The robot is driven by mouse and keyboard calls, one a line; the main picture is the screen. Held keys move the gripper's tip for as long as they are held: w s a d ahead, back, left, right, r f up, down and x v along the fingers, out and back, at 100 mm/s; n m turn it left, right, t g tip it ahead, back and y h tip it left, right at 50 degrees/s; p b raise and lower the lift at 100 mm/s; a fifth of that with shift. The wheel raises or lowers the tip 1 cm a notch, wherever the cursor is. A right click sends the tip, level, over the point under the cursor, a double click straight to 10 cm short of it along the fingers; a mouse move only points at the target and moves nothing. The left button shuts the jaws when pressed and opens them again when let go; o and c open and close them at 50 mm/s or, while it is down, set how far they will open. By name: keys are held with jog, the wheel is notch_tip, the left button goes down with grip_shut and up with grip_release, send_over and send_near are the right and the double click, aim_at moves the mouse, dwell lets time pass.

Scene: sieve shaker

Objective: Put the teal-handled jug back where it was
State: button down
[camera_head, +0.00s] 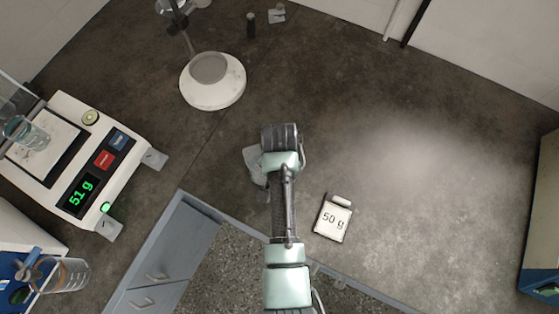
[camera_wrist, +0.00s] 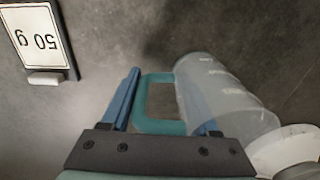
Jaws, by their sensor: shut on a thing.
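The right finger is partly hidden behind the jug. In the head view my gripper's wrist hides most of the jug; a pale grey part of its body (camera_head: 253,160) shows at the left. I cannot tell whether it touches the worktop.
A balance (camera_head: 130,160) at left reads 51 g and carries a glass beaker (camera_head: 25,134). A "50 g" card (camera_head: 333,219) lies right of my arm. A round white stand base (camera_head: 226,92) is behind.

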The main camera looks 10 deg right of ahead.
jog(key=shift+c, duration=0.7)
grip_release()
jog(key=shift+f, duration=0.1)
